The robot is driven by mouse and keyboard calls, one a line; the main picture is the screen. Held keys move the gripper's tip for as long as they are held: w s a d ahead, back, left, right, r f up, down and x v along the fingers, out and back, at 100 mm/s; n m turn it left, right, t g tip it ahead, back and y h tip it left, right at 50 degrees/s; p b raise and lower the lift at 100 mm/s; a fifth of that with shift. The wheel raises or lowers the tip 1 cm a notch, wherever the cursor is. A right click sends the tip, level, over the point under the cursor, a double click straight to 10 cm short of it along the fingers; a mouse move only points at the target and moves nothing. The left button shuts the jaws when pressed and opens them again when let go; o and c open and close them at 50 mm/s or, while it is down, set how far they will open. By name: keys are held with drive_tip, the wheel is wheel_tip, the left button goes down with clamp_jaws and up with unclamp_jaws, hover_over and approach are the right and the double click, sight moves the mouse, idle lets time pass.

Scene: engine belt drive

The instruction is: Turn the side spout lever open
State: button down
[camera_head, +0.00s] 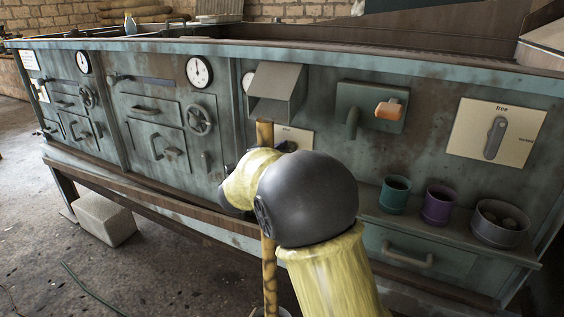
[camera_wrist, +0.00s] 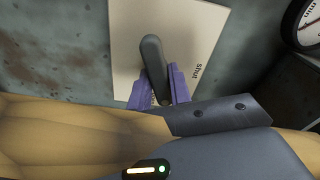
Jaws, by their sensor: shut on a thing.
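The lever (camera_wrist: 151,55) is a dark grey, rounded handle on a cream plate (camera_wrist: 125,40) in the wrist view. The word "shut" reads sideways on the plate, right of the lever. My gripper (camera_wrist: 159,84) has its purple fingers on both sides of the lever's lower end and is shut on it. In the head view part of a cream plate (camera_head: 298,137) shows above my dark wrist. My arm hides the rest of it there, along with the fingers.
A grey hood spout (camera_head: 276,82) juts out above my wrist. To its right are an orange-handled spout (camera_head: 388,109) and a lever plate marked "free" (camera_head: 471,125). A teal cup (camera_head: 395,195), a purple cup (camera_head: 438,205) and a pot (camera_head: 499,223) stand on the right ledge. A yellowish pole (camera_head: 269,280) stands nearby.

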drive_tip(key=shift+f+m+b, duration=0.15)
drive_tip(key=shift+m+b, duration=0.85)
drive_tip(key=shift+m, duration=0.15)
drive_tip(key=shift+f+m+b, duration=0.1)
drive_tip(key=shift+m+b, duration=0.9)
drive_tip(key=shift+m, duration=0.15)
drive_tip(key=c, duration=1.3)
unclamp_jaws()
drive_tip(key=shift+r, duration=0.1)
drive_tip(key=p+v, duration=0.4)
drive_tip(key=v, duration=1.3)
drive_tip(key=shift+s, duration=0.25)
drive_tip(key=shift+w, duration=0.1)
